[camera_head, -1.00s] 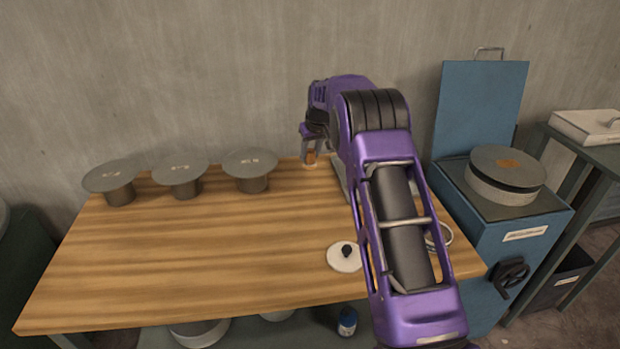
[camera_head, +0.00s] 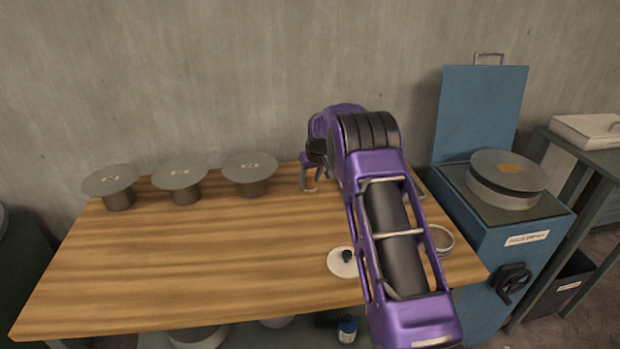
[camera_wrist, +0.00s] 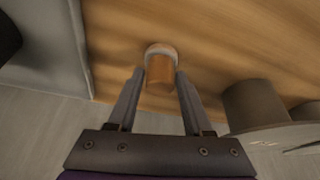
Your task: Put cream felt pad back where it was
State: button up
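The cream felt pad (camera_wrist: 161,48) shows in the wrist view as a pale round base on an orange-brown wooden cylinder. The cylinder sits upright between the two fingers of my gripper (camera_wrist: 160,76), which lie close along both its sides and look shut on it. In the head view my gripper (camera_head: 311,184) is low over the back of the wooden table, right of the dark round-topped stands. There the fingers mostly hide the pad. Whether its base touches the table cannot be told.
Several dark round-topped stands (camera_head: 250,168) line the table's back left; one is close right in the wrist view (camera_wrist: 255,103). A white disc with a black knob (camera_head: 342,263) and a round dish (camera_head: 441,240) lie near my arm. The table's left front (camera_head: 190,265) is clear.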

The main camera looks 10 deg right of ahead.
jog(key=shift+o, duration=0.9)
jog(key=shift+r, duration=0.2)
jog(key=v, duration=1.2)
jog(key=shift+p, duration=0.35)
